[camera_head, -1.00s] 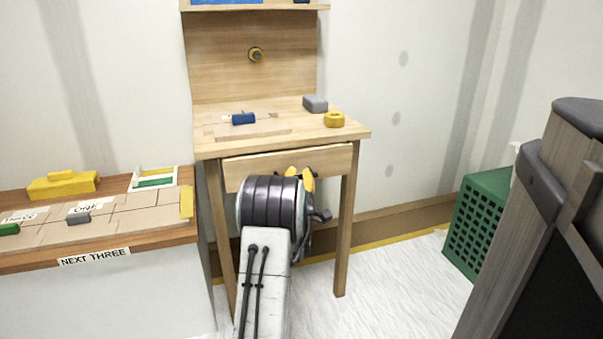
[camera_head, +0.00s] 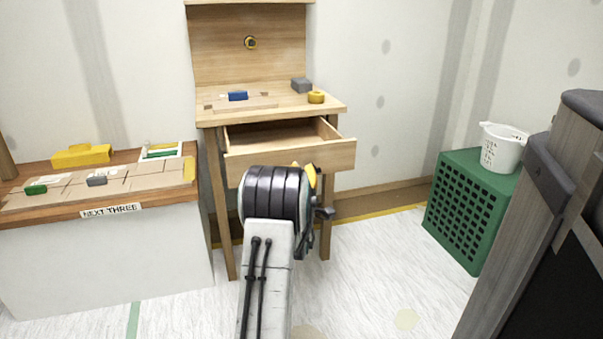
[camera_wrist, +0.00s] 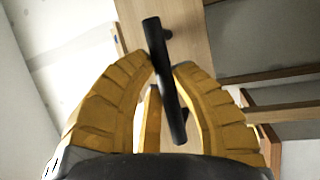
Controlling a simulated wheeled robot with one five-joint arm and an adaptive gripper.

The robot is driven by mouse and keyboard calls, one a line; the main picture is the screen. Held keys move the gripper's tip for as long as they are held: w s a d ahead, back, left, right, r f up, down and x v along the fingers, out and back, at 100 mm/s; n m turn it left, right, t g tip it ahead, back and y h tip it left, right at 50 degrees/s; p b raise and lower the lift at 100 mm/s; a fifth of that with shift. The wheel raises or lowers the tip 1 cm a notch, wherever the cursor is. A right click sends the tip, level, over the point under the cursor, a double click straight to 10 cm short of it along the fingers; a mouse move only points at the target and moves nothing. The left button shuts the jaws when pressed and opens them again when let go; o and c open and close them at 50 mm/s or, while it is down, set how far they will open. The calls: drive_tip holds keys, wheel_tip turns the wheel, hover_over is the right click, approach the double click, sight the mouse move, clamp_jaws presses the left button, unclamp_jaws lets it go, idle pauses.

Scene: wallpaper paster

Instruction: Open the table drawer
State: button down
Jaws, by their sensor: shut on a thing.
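The wooden table drawer (camera_head: 300,157) is pulled well out of the small wooden table (camera_head: 330,107), and its inside shows in the head view. In the wrist view a black bar handle (camera_wrist: 161,65) stands out from the wooden drawer front (camera_wrist: 190,40). My gripper (camera_wrist: 163,75) has its yellow fingers on both sides of the handle, closed on it. In the head view my arm hides most of the gripper (camera_head: 308,177) and the handle, and only a bit of yellow shows at the drawer front.
A workbench (camera_head: 110,211) with a yellow block (camera_head: 82,156) and small parts stands at the left. A green crate (camera_head: 460,215) with a white bucket (camera_head: 501,150) is at the right. A dark cabinet (camera_head: 560,230) is at the right front. Pale floor lies clear between.

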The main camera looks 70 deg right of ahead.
drive_tip(key=shift+s+a, duration=0.1)
drive_tip(key=shift+s, duration=0.1)
drive_tip(key=c, duration=1)
unclamp_jaws()
drive_tip(key=shift+v, duration=5.95)
